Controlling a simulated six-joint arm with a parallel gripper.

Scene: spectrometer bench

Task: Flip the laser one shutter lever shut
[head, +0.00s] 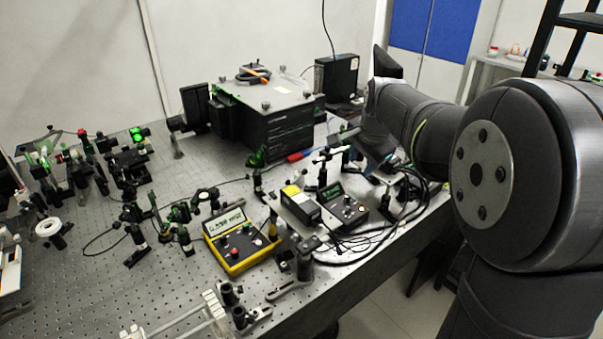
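A laser head (299,204), a small dark box with a pale top and a yellow label, sits near the front right of the optical bench. I cannot make out which unit is laser one, and no shutter lever or its position can be told at this size. My arm comes in from the right and bends down behind the laser head and the cables. My gripper (345,152) seems to be at the arm's far end, above the bench among small mounts. Its fingers are too small and cluttered to tell open from shut.
A yellow-framed controller (241,243) and a dark controller with knobs (344,206) flank the laser head. Black cables (385,232) loop to its right. A large dark box (268,112) stands at the back. Several optics mounts crowd the left. Bare bench (130,285) shows at front left.

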